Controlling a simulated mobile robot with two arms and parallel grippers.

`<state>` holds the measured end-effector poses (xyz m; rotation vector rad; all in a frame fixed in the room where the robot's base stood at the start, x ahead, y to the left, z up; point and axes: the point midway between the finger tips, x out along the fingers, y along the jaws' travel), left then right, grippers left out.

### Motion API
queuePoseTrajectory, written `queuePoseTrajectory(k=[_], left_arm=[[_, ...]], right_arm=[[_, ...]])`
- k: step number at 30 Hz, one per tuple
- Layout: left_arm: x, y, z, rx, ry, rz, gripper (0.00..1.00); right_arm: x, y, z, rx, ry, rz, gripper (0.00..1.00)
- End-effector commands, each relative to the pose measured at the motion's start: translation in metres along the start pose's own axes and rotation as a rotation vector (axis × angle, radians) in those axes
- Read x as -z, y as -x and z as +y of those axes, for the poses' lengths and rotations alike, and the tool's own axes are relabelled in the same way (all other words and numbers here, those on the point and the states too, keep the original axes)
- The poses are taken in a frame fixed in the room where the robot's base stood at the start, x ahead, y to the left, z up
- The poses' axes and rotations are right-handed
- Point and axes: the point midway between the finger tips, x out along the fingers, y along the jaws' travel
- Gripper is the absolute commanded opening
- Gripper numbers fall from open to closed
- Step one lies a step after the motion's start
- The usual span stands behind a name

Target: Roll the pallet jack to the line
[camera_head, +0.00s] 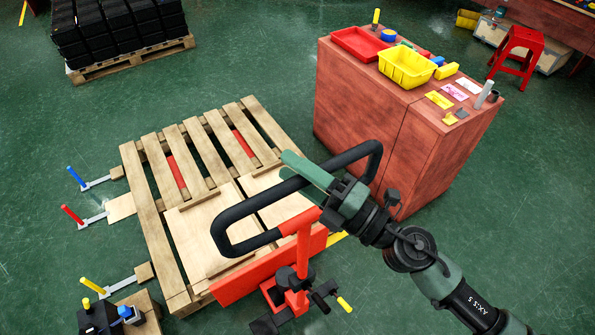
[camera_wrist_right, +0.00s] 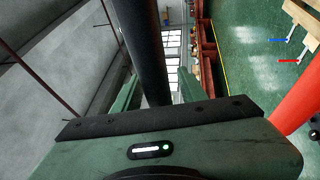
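The red pallet jack (camera_head: 270,272) stands at the near side of a wooden pallet (camera_head: 160,210). Its red forks show through gaps in the pallet's slats. Its black loop handle (camera_head: 262,201) rises toward me. My right gripper (camera_head: 300,170) is at the handle's far bar, with its green fingers apart. In the right wrist view, the dark handle bar (camera_wrist_right: 144,45) passes between the two fingers (camera_wrist_right: 160,90), with a gap beside the right-hand finger. A short yellow floor stripe (camera_head: 337,238) shows beside the jack. My left gripper is not in view.
A reddish wooden cabinet (camera_head: 375,120) with a yellow bin (camera_head: 406,67) stands right of the pallet. A second pallet with stacked black crates (camera_head: 118,25) is at the back left. Green floor is open behind the pallet.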

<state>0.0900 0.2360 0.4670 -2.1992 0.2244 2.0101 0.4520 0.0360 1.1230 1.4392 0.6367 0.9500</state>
Motion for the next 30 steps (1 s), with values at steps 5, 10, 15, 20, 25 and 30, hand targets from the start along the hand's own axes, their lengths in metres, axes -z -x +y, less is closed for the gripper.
queuePoseTrajectory(k=[5,10,15,20,25,30], left_arm=[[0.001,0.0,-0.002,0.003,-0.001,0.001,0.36],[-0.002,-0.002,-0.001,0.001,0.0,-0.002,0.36],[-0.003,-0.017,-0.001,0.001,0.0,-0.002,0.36],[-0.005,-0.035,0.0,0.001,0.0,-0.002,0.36],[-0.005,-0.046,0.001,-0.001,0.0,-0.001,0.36],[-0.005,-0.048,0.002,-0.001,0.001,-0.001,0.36]], right_arm=[[0.001,0.001,-0.001,0.001,-0.001,0.002,0.45],[0.001,0.003,-0.002,0.002,-0.001,0.002,0.45],[0.001,0.025,-0.006,0.004,0.0,0.001,0.45],[0.002,0.054,-0.006,0.003,0.0,0.002,0.45],[0.002,0.075,-0.004,0.001,0.0,0.001,0.45],[0.001,0.081,0.0,-0.001,0.0,0.002,0.45]])
